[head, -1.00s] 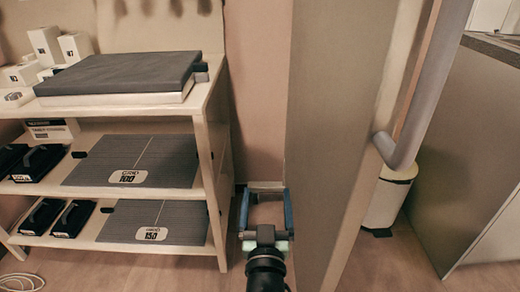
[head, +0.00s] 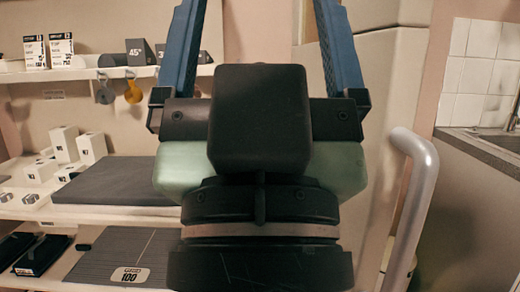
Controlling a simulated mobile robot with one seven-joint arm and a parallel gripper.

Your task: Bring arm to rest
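My gripper (head: 262,20) fills the middle of the head view, raised close to the camera and pointing up. Its two blue fingers stand wide apart, and their tips run out of the top of the picture. Nothing shows between the visible parts of the fingers. The black and pale green gripper body hides much of the wall and part of the shelf behind it.
A shelf unit on the left holds a dark grey pad (head: 112,182), several white boxes (head: 65,143) and a grid plate marked 100 (head: 128,250). A grey rail (head: 412,200) stands at right, before a sink counter (head: 495,140).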

